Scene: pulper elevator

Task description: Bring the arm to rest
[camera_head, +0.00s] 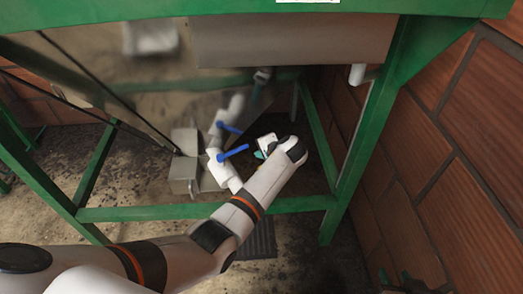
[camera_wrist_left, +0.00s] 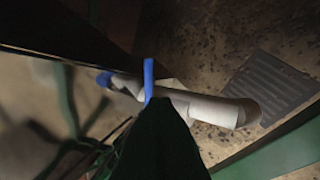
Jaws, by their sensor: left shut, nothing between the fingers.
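My left arm (camera_head: 240,215) comes in from the lower left and reaches between the green frame's beams. Its left gripper (camera_head: 259,154) is small in the head view, shut and empty, just right of a white pipe with a blue valve handle (camera_head: 233,152). In the left wrist view the shut dark-green fingers (camera_wrist_left: 155,108) point at the blue handle (camera_wrist_left: 148,80) and overlap the white pipe (camera_wrist_left: 205,106). I cannot tell whether they touch.
A green frame beam (camera_head: 150,213) crosses under my forearm, and a green post (camera_head: 350,165) stands to its right. A second blue handle (camera_head: 228,128) sits above the first. A brick wall (camera_head: 450,130) closes the right side. A floor grate (camera_wrist_left: 270,85) lies beyond the pipe.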

